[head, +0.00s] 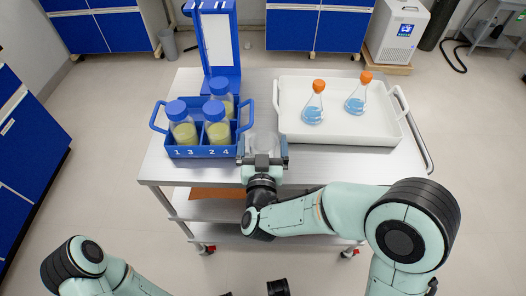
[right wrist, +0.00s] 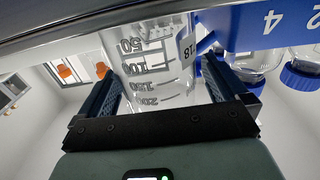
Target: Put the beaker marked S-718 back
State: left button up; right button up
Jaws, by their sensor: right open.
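A clear glass beaker (head: 265,142) stands at the front edge of the cart top, just right of the blue rack. In the right wrist view the beaker (right wrist: 150,75) appears upside down, with printed graduations and a label partly showing "18"; the rest of the label is hidden. My right gripper (head: 264,152) is open, with one finger on each side of the beaker. In the right wrist view, small gaps seem to show between the fingers and the glass.
A blue rack (head: 200,152) numbered 1 to 4 holds blue-capped bottles (head: 182,130); the slot beside the beaker looks empty. A blue stand (head: 216,83) is behind it. A white tray (head: 340,135) at right holds two orange-stoppered flasks (head: 313,105). The cart top (head: 390,165) is clear at front right.

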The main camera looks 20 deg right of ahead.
jog(key=shift+x, duration=0.9)
jog(key=c, duration=1.1)
jog(key=shift+r, duration=0.1)
jog(key=shift+c, duration=0.3)
jog(key=shift+r, duration=0.1)
